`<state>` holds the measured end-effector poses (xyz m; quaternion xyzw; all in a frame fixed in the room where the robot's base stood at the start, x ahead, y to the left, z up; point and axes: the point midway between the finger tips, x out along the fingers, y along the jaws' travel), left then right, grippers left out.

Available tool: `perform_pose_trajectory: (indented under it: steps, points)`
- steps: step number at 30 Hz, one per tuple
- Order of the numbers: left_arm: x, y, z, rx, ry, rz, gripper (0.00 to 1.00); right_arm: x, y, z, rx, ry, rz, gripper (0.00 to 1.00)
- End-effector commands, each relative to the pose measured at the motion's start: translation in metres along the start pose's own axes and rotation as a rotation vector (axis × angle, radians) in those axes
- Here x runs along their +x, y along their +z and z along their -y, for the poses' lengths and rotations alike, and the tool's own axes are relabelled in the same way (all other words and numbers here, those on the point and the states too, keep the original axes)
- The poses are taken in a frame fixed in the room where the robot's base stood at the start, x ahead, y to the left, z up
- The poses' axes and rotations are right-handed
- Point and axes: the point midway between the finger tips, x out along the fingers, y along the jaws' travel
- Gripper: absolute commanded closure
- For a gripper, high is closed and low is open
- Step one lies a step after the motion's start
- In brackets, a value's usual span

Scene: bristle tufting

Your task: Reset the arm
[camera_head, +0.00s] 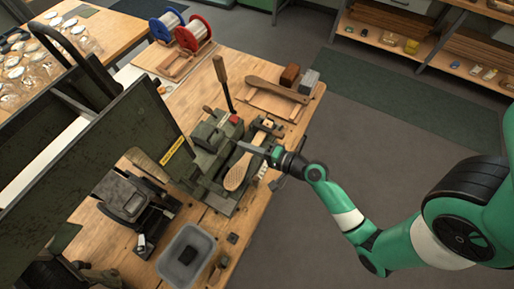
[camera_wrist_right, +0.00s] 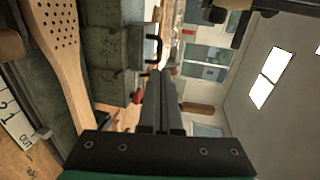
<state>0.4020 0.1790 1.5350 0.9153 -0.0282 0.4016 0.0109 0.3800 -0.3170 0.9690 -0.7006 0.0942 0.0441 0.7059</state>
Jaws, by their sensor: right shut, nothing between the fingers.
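My right arm comes in from the right in the head view. Its gripper (camera_head: 243,147) is shut and empty, with its fingers over the wooden brush (camera_head: 236,171) in the green tufting machine (camera_head: 205,150). I cannot tell from the head view how high the fingers are above it. In the right wrist view the fingers (camera_wrist_right: 160,78) lie together. The brush paddle with its dark holes (camera_wrist_right: 60,30) is to the left of them there, beside the machine's green body. My left gripper is not in view.
Beside the machine stand a grey bin (camera_head: 187,250) with a dark block and a wooden rack with another brush (camera_head: 277,88). Red and blue spools (camera_head: 193,35) stand at the back. A lever (camera_head: 222,82) rises from the machine. The floor right of the bench is clear.

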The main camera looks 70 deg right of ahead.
Motion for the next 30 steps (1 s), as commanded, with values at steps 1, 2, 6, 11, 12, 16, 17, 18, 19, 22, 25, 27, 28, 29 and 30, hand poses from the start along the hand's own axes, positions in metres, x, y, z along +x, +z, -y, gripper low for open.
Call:
perform_pose_trajectory:
  steps: [1,2,6,11,12,16,17,18,19,22,25,27,28,29,30]
  points:
    - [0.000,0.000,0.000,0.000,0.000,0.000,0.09,-0.011,-0.001,-0.001,0.003,0.000,-0.004,1.00]
    - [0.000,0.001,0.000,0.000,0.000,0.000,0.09,-0.016,-0.001,-0.001,0.002,0.001,-0.005,1.00]
    - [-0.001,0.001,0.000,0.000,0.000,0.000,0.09,-0.032,0.000,0.000,0.002,-0.001,-0.002,1.00]
    - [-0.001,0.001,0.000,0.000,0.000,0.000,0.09,-0.035,0.000,0.001,0.000,-0.002,0.000,1.00]
    - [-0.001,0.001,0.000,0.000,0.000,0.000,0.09,-0.035,0.000,0.001,0.000,-0.002,0.001,1.00]
    - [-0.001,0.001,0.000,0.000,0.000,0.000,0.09,-0.035,0.000,0.001,0.000,-0.002,0.001,1.00]
    - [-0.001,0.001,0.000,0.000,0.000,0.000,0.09,-0.035,0.000,0.001,0.000,-0.002,0.001,1.00]
    - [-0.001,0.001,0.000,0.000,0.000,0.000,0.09,-0.035,0.000,0.001,0.000,-0.002,0.001,1.00]
    - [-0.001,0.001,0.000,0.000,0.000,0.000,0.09,-0.035,0.000,0.001,-0.001,-0.002,0.001,1.00]
    - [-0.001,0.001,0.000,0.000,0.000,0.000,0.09,-0.028,0.000,0.012,-0.046,-0.018,0.008,1.00]
    - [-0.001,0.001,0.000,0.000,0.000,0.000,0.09,-0.008,0.001,0.050,-0.206,-0.073,0.028,1.00]
    - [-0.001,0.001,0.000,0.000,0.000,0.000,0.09,0.011,0.007,0.096,-0.385,-0.141,0.037,1.00]
    - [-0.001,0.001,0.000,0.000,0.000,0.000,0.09,0.019,0.011,0.119,-0.470,-0.177,0.035,1.00]
    - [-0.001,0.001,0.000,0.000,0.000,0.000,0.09,0.026,0.016,0.144,-0.557,-0.217,0.030,1.00]
    - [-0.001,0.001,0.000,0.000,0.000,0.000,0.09,0.034,0.025,0.178,-0.671,-0.271,0.017,1.00]
